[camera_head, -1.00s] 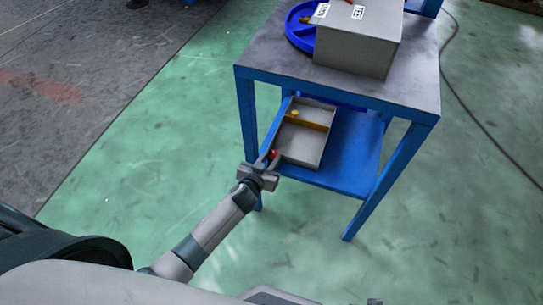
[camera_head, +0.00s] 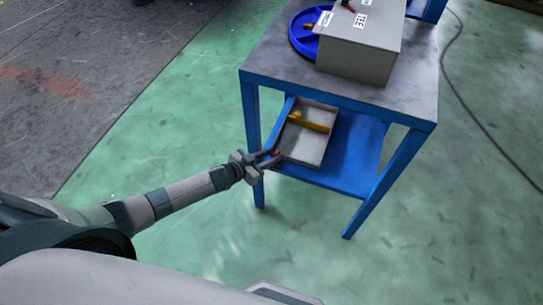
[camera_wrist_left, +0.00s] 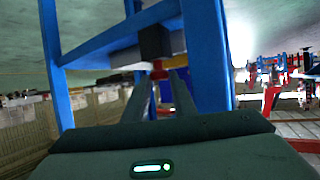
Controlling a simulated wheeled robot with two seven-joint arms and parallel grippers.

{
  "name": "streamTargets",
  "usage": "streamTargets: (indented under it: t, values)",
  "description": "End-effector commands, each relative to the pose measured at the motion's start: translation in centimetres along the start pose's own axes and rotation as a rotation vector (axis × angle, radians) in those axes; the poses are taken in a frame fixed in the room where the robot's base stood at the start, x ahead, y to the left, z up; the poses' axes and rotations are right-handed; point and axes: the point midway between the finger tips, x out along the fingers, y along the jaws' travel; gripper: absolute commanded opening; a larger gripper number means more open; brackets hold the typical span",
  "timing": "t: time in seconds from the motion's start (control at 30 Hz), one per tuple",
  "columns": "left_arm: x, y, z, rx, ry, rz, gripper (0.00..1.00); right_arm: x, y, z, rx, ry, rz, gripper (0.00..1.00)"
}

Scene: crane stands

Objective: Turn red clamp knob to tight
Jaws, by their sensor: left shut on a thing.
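The small red clamp knob (camera_head: 276,152) is at the near left corner of the grey tray (camera_head: 303,152) on the lower shelf of the blue stand. My left gripper (camera_head: 273,158) reaches in from the left and is shut on the red knob, which is mostly hidden by the fingers. In the left wrist view the red knob (camera_wrist_left: 158,69) shows between the fingertips (camera_wrist_left: 161,82), with a dark block just above it. The tray has a yellow bar across it and a small yellow knob (camera_head: 295,115). My right gripper is not in view.
The stand's tabletop (camera_head: 268,57) overhangs the shelf (camera_head: 352,160), and its left front leg (camera_head: 251,115) is close to my left gripper. A grey box (camera_head: 358,50) and a blue round tray (camera_head: 299,38) sit on top. Green floor lies open left of the stand.

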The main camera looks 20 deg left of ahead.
Motion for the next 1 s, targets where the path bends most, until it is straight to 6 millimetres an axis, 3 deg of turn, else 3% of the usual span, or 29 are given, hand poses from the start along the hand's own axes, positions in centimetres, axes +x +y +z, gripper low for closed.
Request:
streamTargets:
  t: [0.5, 0.53, 0.6, 1.0]
  values:
    - [0.03, -0.09, -0.12, 0.009, 0.002, 0.018, 0.02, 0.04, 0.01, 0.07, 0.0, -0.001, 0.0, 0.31]
    - [0.03, -0.09, -0.12, 0.009, 0.002, 0.018, 0.31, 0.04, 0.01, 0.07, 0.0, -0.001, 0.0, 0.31]
    - [0.03, -0.11, -0.12, 0.009, 0.002, 0.018, 0.43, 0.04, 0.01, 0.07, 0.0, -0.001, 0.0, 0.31]
    - [0.0, -0.5, -0.16, 0.009, 0.0, 0.012, 0.43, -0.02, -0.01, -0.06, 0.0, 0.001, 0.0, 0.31]
